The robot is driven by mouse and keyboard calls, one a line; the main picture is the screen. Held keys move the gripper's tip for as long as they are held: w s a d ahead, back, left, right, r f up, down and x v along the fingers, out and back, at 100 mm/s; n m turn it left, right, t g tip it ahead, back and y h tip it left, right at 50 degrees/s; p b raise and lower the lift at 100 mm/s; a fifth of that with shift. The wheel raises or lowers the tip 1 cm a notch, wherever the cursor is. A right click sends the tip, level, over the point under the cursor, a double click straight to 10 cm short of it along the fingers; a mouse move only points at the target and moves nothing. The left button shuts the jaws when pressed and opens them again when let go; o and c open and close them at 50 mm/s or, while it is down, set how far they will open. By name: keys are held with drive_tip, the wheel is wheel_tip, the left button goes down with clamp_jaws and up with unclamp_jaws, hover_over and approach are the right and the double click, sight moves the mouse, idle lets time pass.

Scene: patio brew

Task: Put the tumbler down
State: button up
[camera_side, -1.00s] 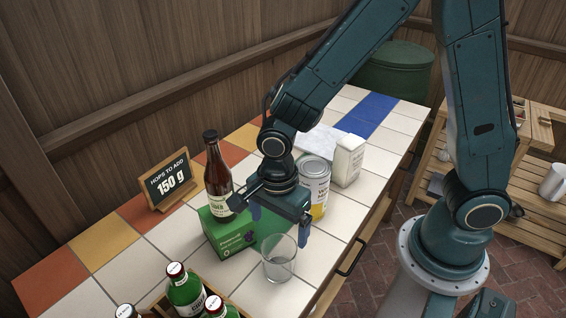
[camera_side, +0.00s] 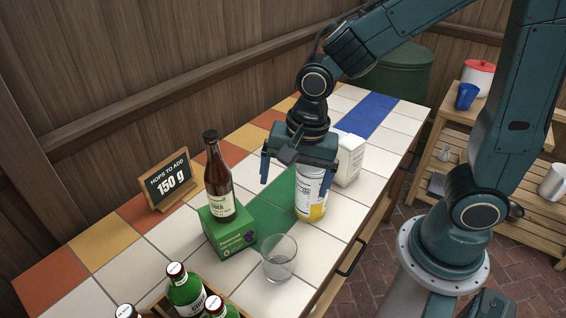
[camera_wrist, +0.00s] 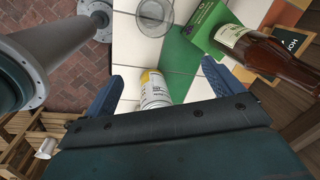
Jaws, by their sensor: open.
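The clear glass tumbler (camera_side: 279,259) stands upright on the white tiles near the counter's front edge, in front of the green box. It also shows at the top of the wrist view (camera_wrist: 155,14). My gripper (camera_side: 298,176) is open and empty, raised above the green tile patch, behind and apart from the tumbler. In the wrist view its two blue fingers are spread wide (camera_wrist: 165,86), with a white and yellow can partly visible between them.
The can (camera_side: 311,196) stands close by my gripper, with a white carton (camera_side: 348,160) behind it. A brown bottle (camera_side: 217,180) stands on the green box (camera_side: 228,236). Green bottles (camera_side: 184,289) sit in a crate at the front. A sign (camera_side: 168,180) stands left.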

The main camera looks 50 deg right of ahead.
drive_tip(key=s+d+r+n+t, duration=0.4)
drive_tip(key=s+d+r+n, duration=0.5)
drive_tip(key=r+n, duration=0.3)
drive_tip(key=shift+s+d+r+n, duration=0.2)
drive_tip(key=shift+s+n, duration=0.2)
drive_tip(key=shift+s, duration=0.45)
